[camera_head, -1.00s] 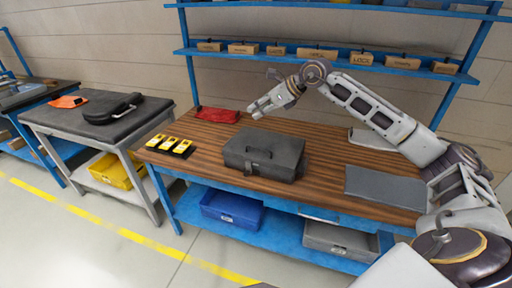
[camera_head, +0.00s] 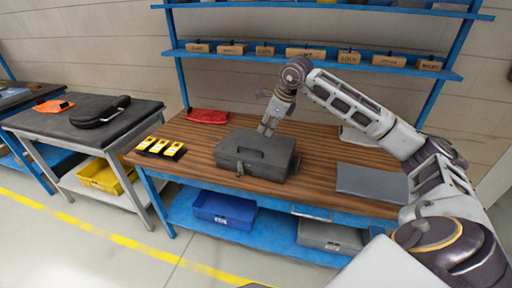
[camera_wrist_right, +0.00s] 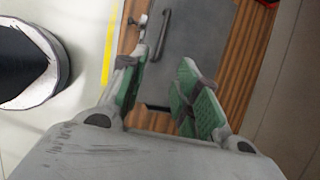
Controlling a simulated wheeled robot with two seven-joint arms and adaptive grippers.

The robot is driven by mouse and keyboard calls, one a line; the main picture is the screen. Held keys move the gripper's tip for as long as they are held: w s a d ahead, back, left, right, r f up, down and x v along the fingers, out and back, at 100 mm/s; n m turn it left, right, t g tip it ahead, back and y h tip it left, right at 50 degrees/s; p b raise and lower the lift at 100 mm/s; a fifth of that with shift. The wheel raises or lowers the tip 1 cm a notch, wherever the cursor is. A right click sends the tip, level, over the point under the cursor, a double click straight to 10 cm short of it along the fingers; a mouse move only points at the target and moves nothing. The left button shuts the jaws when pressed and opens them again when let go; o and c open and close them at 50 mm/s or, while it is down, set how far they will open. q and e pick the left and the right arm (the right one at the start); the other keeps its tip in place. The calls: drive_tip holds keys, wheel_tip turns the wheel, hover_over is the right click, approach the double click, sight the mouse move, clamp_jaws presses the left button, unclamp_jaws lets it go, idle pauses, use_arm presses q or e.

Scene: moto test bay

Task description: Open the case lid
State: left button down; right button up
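The dark grey case (camera_head: 238,163) lies on the wooden workbench with its lid shut. A handle shows on its lid and a latch on its front side. My right gripper (camera_head: 267,131) points down at the case's back edge in the head view; I cannot tell whether it touches. In the right wrist view my right gripper (camera_wrist_right: 163,85) is open, its green-padded fingers apart with nothing held. The case (camera_wrist_right: 192,45) with its handle shows beyond and between the fingers. My left gripper is not in view.
A shelf with several labelled boxes (camera_head: 305,53) stands behind. Bare wood lies between case and mat.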

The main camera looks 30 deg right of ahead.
drive_tip(key=shift+f, duration=0.1)
approach(256, 150)
drive_tip(key=x, duration=0.6)
drive_tip(key=shift+w+a+f, duration=0.1)
drive_tip(key=shift+w, duration=0.35)
drive_tip(key=shift+w+f, duration=0.25)
drive_tip(key=shift+f, duration=0.3)
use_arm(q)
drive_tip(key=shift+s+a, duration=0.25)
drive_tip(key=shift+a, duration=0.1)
use_arm(e)
drive_tip(key=shift+w+f, duration=0.1)
drive_tip(key=shift+f, duration=0.1)
drive_tip(key=shift+c, duration=0.4)
